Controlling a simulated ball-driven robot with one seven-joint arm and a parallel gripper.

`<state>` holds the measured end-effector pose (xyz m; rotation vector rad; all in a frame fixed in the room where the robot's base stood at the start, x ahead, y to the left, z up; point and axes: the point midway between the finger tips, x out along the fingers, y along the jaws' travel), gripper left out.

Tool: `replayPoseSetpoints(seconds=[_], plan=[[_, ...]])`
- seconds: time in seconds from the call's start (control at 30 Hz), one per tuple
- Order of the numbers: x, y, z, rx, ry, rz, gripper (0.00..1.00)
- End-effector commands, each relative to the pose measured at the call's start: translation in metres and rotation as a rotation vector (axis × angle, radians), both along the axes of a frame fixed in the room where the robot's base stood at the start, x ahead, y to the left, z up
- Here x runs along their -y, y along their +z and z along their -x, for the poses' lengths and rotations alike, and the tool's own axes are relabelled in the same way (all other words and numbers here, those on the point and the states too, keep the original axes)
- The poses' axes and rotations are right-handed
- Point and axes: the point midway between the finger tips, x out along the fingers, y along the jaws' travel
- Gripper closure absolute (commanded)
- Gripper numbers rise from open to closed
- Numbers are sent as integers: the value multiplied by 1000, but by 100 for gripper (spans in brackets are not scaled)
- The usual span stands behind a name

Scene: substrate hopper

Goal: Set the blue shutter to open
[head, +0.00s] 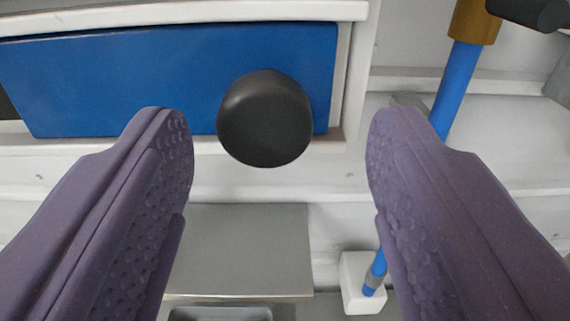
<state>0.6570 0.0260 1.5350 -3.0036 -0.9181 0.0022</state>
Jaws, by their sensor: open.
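The blue shutter (150,75) is a flat blue panel set in a white frame at the upper left. A round black knob (265,118) stands out from near its right end. A narrow dark gap shows at the panel's far left edge. My gripper (280,140) is open, its two purple textured fingers on either side of the knob. The knob sits between and slightly beyond the fingertips, and neither finger appears to touch it. The left finger hides a little of the panel's lower edge.
A blue rod (455,90) with a brown collar (474,22) and a dark handle (530,12) stands at the right, partly behind my right finger. Its lower end meets a white block (361,284). A grey metal plate (240,250) lies below the knob.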

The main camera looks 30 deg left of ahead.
Motion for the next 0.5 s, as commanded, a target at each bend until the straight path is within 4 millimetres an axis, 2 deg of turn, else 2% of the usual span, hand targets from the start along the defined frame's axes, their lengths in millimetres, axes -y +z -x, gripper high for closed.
replayPoseSetpoints(seconds=[0.23,0.5], plan=[[28,-1,37,1,-3,2,40],[35,0,50,1,-1,1,40]])
